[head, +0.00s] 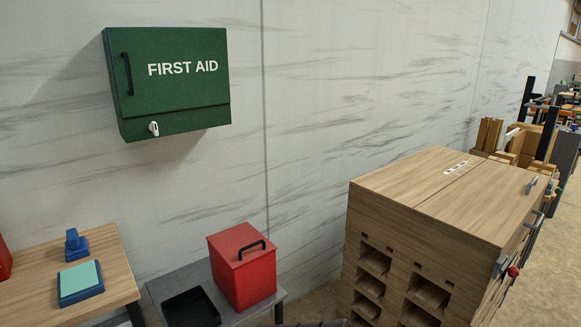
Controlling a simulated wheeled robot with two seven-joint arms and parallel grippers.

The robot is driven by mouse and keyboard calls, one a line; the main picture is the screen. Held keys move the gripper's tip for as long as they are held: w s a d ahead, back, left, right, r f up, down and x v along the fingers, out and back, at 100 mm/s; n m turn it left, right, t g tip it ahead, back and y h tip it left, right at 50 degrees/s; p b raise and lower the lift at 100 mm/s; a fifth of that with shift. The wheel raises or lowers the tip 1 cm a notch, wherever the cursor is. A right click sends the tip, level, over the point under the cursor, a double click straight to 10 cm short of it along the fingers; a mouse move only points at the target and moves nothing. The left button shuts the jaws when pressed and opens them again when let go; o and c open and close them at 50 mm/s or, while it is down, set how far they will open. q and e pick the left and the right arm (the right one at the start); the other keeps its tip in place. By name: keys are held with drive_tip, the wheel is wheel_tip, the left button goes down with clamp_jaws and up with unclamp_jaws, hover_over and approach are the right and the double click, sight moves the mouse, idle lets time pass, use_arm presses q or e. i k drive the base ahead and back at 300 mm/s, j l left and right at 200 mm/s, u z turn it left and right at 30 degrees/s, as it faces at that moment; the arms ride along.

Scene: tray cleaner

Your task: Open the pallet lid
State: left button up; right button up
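A large wooden box-like unit (400,225) stands on the floor at the right; I take it to be the thing with the pallet lid. Its flat wooden top (480,205) lies level and looks closed. A metal handle (532,184) sits near the top's right edge. More metal handles (501,266) and a red knob (513,271) are on its right side, seen at a steep angle.
A red box with a black handle (243,270) and a black tray (190,308) are on a grey table. A wooden table (40,275) at left holds blue items. A green first aid cabinet (170,85) hangs on the wall. Floor is visible between grey table and unit.

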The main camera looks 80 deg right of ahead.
sight(488, 202)
drive_tip(key=z, duration=3.95)
drive_tip(key=u, duration=0.3)
drive_tip(key=i+l+u, duration=0.75)
drive_tip(key=l, duration=0.2)
drive_tip(key=k, duration=0.05)
